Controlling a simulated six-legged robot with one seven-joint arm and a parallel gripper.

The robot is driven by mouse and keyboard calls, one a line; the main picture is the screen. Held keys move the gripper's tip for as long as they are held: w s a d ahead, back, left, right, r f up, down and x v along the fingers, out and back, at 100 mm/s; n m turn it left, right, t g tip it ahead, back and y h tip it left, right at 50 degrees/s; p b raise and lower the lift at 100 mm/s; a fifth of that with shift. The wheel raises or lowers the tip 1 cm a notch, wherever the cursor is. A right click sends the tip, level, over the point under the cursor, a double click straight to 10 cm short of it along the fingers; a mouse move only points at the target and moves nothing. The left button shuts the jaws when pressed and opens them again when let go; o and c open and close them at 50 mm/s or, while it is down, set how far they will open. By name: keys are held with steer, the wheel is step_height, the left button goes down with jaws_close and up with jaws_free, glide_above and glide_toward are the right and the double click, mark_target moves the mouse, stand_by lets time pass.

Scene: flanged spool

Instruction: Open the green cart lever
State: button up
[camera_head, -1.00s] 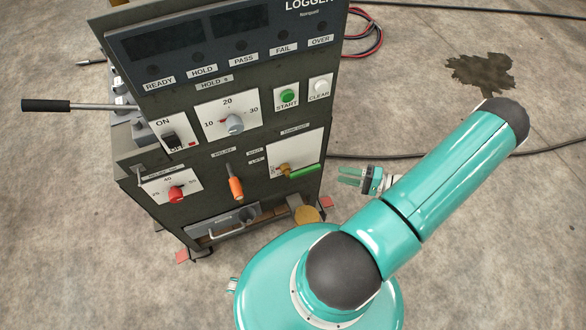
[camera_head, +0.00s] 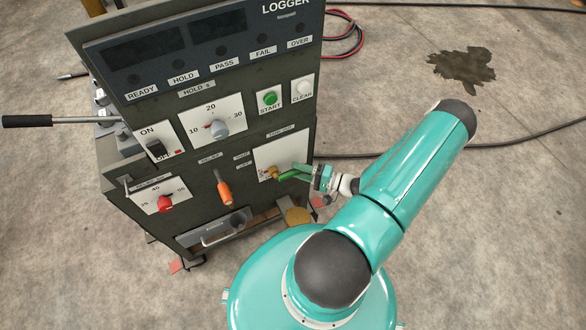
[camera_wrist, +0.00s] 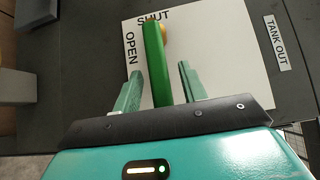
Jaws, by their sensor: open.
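The green lever (camera_wrist: 157,68) is mounted on a white plate (camera_wrist: 215,60) on the cart's front. In the wrist view the lever runs from the brass pivot by the SHUT mark down toward my gripper; the OPEN mark is to its left. In the head view the lever (camera_head: 290,175) sits at the lower right of the panel. My gripper (camera_wrist: 157,85) is open, with one finger on each side of the lever and a visible gap on both sides. In the head view my gripper (camera_head: 305,172) overlaps the lever's free end.
The cart (camera_head: 200,110) carries an orange handle (camera_head: 224,192), a red knob (camera_head: 165,203), a grey dial (camera_head: 219,127) and a green START button (camera_head: 270,98) near the lever. A drawer handle (camera_head: 220,232) is below. Cables lie on the floor at right.

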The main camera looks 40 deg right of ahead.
steer(key=shift+x, duration=1.25)
steer(key=shift+c, duration=0.2)
jaws_close()
